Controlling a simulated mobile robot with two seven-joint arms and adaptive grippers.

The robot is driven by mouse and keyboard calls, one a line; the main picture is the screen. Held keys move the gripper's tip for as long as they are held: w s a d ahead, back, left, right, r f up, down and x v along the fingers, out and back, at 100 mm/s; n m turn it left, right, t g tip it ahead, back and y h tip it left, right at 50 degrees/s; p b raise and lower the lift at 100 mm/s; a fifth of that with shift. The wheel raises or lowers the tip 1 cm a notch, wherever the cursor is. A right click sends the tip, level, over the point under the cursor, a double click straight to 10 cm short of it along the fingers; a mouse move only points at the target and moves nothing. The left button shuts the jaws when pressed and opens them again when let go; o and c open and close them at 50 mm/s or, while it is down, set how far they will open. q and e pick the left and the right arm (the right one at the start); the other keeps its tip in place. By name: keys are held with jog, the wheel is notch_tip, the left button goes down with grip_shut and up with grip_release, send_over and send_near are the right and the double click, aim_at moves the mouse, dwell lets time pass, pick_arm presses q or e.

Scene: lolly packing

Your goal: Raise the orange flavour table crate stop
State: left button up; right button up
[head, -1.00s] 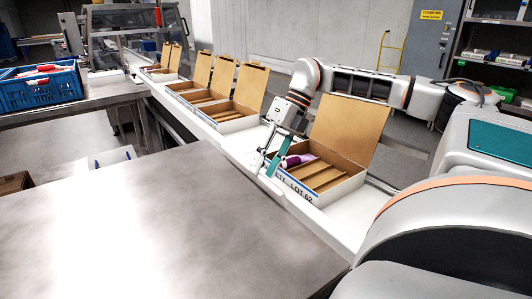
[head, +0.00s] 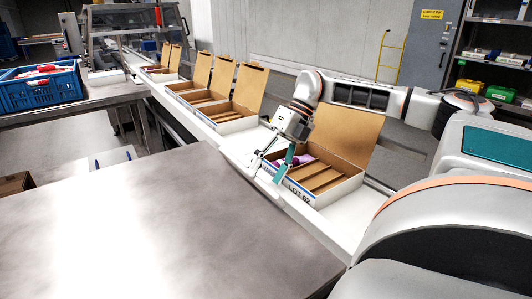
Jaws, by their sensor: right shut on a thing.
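My right gripper (head: 270,165) is at the front left corner of the nearest open carton (head: 300,191), marked "LOT 62", on the white conveyor. It points downward. A teal strip (head: 284,165) hangs at the gripper and seems to be what it is shut on; the finger contact is too small to make out. A purple packet (head: 304,160) lies in that carton, partly hidden by the gripper. A blue crate (head: 40,90) with red and white items stands on the left steel table. I cannot pick out a crate stop for certain. My left gripper is not in view.
Several open cartons (head: 240,122) stand farther along the white conveyor (head: 240,153). A bare steel table (head: 150,225) fills the front left. A white tray or board (head: 113,158) with blue ends lies behind it. Shelves (head: 500,65) with bins stand at the right.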

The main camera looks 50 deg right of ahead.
jog(key=shift+s+d+f, duration=0.15)
jog(key=shift+d+f, duration=0.05)
jog(key=shift+f, duration=0.25)
jog(key=shift+r, duration=0.1)
jog(key=v, duration=1.2)
jog(key=shift+a+r, duration=0.15)
jog(key=shift+r, duration=0.35)
